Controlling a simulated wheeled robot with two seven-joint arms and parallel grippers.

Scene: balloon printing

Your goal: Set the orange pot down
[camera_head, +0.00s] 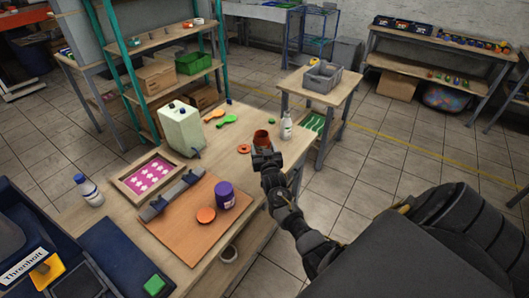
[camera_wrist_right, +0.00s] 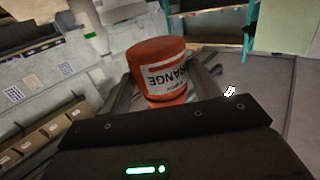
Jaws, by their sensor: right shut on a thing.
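The orange pot (camera_head: 261,138) is at the tip of my right gripper (camera_head: 266,156), over the right part of the wooden table (camera_head: 225,150). In the right wrist view the pot (camera_wrist_right: 157,70) stands between the two fingers, with its "ORANGE" label upside down in the picture. My right gripper is shut on the pot. I cannot tell whether its base touches the table. An orange lid (camera_head: 244,149) lies on the table just left of the pot. My left gripper is not in view.
A white bottle (camera_head: 286,125) stands close right of the pot. A purple pot (camera_head: 225,195) and another orange lid (camera_head: 206,215) are on the brown board (camera_head: 185,225). A cream machine (camera_head: 180,128) stands at the back left.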

